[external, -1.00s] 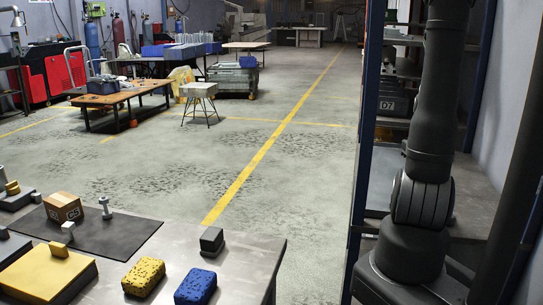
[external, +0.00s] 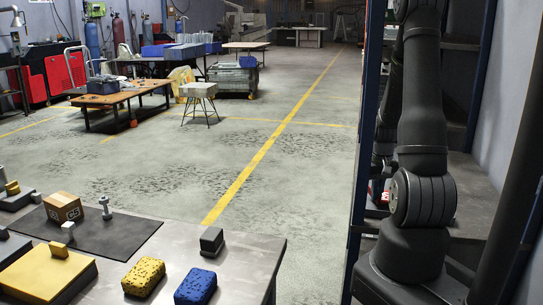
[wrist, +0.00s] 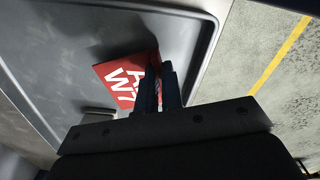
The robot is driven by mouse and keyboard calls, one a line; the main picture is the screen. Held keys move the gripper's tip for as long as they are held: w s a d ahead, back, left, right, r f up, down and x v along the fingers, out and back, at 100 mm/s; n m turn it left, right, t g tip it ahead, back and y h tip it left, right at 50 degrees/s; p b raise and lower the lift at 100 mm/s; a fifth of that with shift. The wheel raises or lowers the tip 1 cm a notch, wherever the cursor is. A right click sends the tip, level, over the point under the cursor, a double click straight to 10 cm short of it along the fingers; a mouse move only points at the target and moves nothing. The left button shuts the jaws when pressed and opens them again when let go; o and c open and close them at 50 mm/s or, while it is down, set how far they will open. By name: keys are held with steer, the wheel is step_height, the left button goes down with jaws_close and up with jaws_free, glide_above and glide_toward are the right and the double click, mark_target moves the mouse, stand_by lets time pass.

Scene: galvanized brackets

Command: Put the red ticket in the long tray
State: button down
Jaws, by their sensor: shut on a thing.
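The red ticket (wrist: 125,78) is a flat red piece with white lettering, including "W7". In the wrist view my gripper (wrist: 160,75) is shut on its right edge. The ticket is over a grey, rimmed tray-like surface (wrist: 60,48) with a rounded corner. This may be the long tray; I cannot tell whether the ticket touches it. In the external view a small red and white patch (external: 378,192), probably the ticket, shows at the shelf beside the blue post. My gripper is mostly hidden there behind my arm.
A blue shelf post (external: 362,150) stands close left of my arm. At lower left, a bench (external: 245,262) holds a yellow sponge (external: 143,277), a blue sponge (external: 195,287), a small carton (external: 63,207) and metal parts. Open floor lies beyond the bench.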

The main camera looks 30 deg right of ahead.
steer(key=shift+f, duration=0.85)
steer(key=shift+f, duration=0.15)
steer(key=c, duration=1.6)
jaws_free()
step_height(320, 180, up, 12)
steer(key=shift+r, duration=0.15)
